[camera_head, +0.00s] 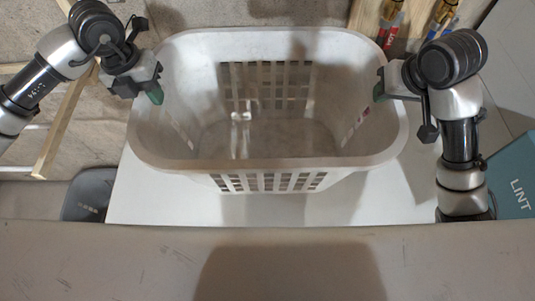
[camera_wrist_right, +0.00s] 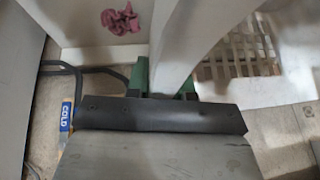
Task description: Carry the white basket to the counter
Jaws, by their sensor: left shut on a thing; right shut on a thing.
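The white basket (camera_head: 270,163) is an empty, slotted plastic laundry basket in the middle of the head view. My left gripper (camera_head: 153,92) is shut on its left side, near the rim. My right gripper (camera_head: 380,88) is shut on its right side. In the right wrist view the basket's white wall (camera_wrist_right: 178,45) passes between the green fingertips of my right gripper (camera_wrist_right: 162,78). The head view does not clearly show whether the basket touches the white surface below it. I cannot tell which surface is the counter.
A white surface (camera_head: 140,200) lies under and in front of the basket. A scratched beige surface (camera_head: 120,262) spans the bottom. A teal box marked LINT (camera_head: 515,180) is at right, a dark bin (camera_head: 88,195) at left. A pink cloth (camera_wrist_right: 120,20) shows in the wrist view.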

